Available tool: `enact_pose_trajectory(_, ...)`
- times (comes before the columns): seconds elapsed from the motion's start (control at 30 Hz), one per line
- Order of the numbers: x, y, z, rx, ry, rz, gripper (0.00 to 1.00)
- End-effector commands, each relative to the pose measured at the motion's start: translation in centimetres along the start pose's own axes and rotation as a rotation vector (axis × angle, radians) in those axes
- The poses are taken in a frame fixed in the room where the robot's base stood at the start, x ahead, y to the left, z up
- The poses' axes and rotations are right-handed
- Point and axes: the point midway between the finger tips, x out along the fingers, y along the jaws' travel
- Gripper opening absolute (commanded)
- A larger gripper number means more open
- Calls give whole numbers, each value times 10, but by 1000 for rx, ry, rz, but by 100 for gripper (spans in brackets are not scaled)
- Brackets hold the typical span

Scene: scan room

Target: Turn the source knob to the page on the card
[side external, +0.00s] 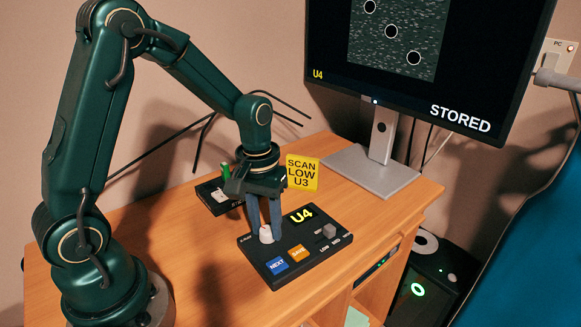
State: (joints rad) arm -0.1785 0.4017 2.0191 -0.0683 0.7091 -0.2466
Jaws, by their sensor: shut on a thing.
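The yellow card (302,173) stands on the desk behind the control box and reads "SCAN LOW U3". The black control box (258,254) has a small display (302,214) reading "U4" in yellow. A small whitish knob (266,236) sits on the box's left part. My gripper (265,229) points down from above, its fingers shut on this knob. The fingers hide part of the knob, and its pointer mark cannot be made out.
The box also has a blue NEXT button (277,265), an orange button (299,252) and a grey lever block (328,231) near LOW and MED labels. The monitor (440,70) shows "U4" and "STORED". A small dark device (217,197) lies behind my gripper.

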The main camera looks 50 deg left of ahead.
Motion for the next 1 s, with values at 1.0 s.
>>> enact_pose_trajectory(1.0, 0, 0, -1, 329, -12, 1, 0)
